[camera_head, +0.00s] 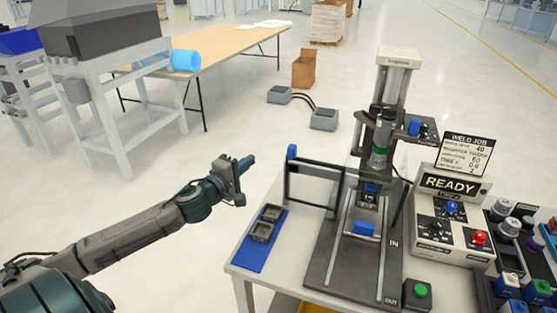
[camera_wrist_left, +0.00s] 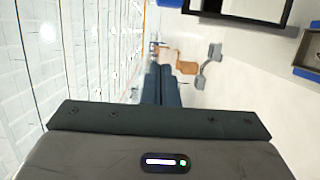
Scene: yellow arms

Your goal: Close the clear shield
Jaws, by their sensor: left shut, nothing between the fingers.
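The clear shield (camera_head: 314,187) is a see-through panel in a dark frame with a blue knob (camera_head: 292,152) at its far left corner. It stands upright, swung out to the left of the press (camera_head: 380,150), so the press front is uncovered. Part of its dark frame (camera_wrist_left: 240,17) shows at the top of the left wrist view. My left gripper (camera_head: 247,164) is shut and empty, in the air left of the shield and apart from it. Its closed fingers (camera_wrist_left: 162,85) also show in the left wrist view. My right gripper is not in view.
A blue tray (camera_head: 249,256) with two grey parts lies at the table's left edge. A control box marked READY (camera_head: 447,205), a green button (camera_head: 420,291) and several knobs stand right of the press.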

